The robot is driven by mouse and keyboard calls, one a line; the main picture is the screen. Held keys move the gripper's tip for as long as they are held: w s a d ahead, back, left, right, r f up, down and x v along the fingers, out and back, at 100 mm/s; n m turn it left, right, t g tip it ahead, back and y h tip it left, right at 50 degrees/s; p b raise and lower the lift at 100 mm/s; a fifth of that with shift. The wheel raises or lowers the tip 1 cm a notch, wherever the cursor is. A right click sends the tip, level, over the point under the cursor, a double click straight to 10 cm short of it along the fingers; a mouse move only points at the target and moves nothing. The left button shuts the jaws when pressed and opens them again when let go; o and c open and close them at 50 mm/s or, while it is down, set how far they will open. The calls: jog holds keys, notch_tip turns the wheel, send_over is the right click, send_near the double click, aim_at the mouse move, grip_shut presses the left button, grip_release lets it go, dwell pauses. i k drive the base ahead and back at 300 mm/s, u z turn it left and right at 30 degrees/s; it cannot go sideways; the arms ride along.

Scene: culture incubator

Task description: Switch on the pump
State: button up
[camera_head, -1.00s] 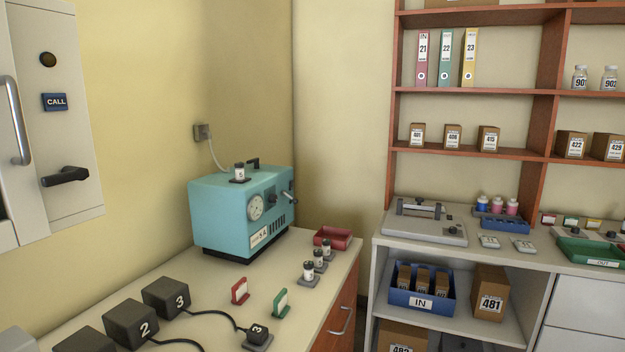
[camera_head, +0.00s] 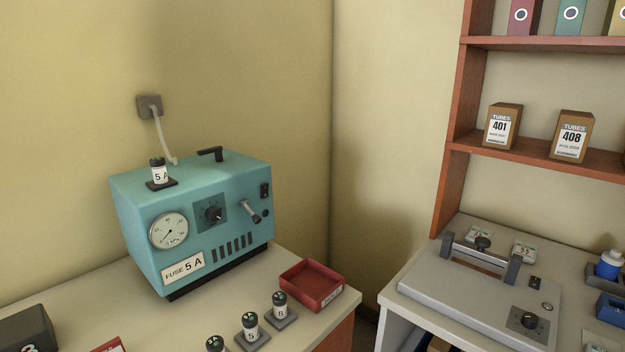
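The teal pump box (camera_head: 190,220) stands on the left bench against the wall. Its front carries a round kPa gauge (camera_head: 169,231), a dark rotary knob (camera_head: 213,214), a grey lever (camera_head: 250,211), a black rocker switch (camera_head: 265,191) at the upper right and a small dark round part (camera_head: 266,213) below the switch. The rocker's position is too small to tell. A label reads FUSE 5 A (camera_head: 183,267). A fuse marked 5 A (camera_head: 158,172) stands on top. My gripper is not in view.
A red tray (camera_head: 312,286) and several small fuses on grey bases, one of them here (camera_head: 280,307), stand in front of the pump. A wall socket (camera_head: 149,106) has a cable running behind the pump. A grey device with a handle (camera_head: 480,285) sits on the right bench.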

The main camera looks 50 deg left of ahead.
aim_at(264, 188)
jog(key=i, duration=0.6)
jog(key=u, duration=2.25)
jog(key=k, duration=0.5)
jog(key=u, duration=0.7)
jog(key=i, duration=0.8)
jog(key=z, duration=0.85)
